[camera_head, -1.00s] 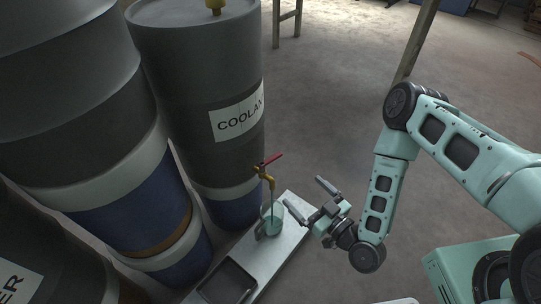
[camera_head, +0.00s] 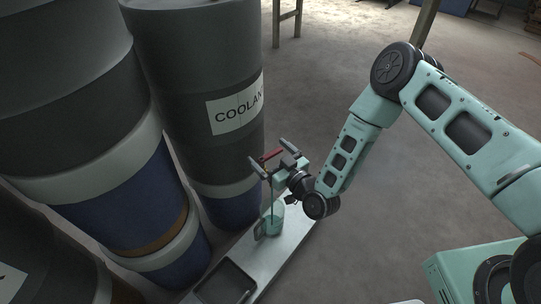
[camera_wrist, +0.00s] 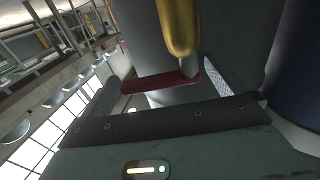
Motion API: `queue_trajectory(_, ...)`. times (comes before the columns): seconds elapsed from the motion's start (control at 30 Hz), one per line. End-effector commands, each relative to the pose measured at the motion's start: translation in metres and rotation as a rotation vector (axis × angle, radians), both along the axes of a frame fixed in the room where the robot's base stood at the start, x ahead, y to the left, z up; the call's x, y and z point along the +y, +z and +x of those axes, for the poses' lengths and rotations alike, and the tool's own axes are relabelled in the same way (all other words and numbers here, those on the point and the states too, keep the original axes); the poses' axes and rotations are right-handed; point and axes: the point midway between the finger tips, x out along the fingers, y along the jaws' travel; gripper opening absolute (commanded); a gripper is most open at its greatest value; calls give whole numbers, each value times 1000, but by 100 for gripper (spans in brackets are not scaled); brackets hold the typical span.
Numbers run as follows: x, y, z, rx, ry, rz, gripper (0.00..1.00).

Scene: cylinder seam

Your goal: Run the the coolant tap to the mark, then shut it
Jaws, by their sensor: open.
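The coolant tap has a red lever handle (camera_head: 273,155), and its yellow body shows in the wrist view (camera_wrist: 178,25). My gripper (camera_head: 267,152) is open at the tap. In the wrist view the red lever (camera_wrist: 160,83) lies between my two spread fingers (camera_wrist: 162,90), with gaps visible beside it. A thin teal line like a liquid stream hangs below the tap into a teal jug (camera_head: 271,224) on a pale bench. My gripper and wrist hide most of the tap body in the head view. The mark and the liquid level are too small to tell.
The dark grey drum (camera_head: 195,60) with a COOLANT label (camera_head: 236,113) stands behind the tap. More drums (camera_head: 90,150) crowd the left. A dark tray (camera_head: 226,283) lies on the bench (camera_head: 285,250) in front. The floor at right is open.

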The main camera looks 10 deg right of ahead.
Motion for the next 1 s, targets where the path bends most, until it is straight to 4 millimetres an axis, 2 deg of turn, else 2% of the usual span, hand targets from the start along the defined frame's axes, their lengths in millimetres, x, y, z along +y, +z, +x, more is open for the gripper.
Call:
queue_trajectory(0.27, 1, 0, 1, 0, 0, 0, 99)
queue_trajectory(0.4, 1, 0, 1, 0, 0, 0, 60)
queue_trajectory(0.5, 0, 0, 1, 0, 0, 0, 36)
queue_trajectory(1.0, 5, -1, 6, 2, 243, -2, 36)
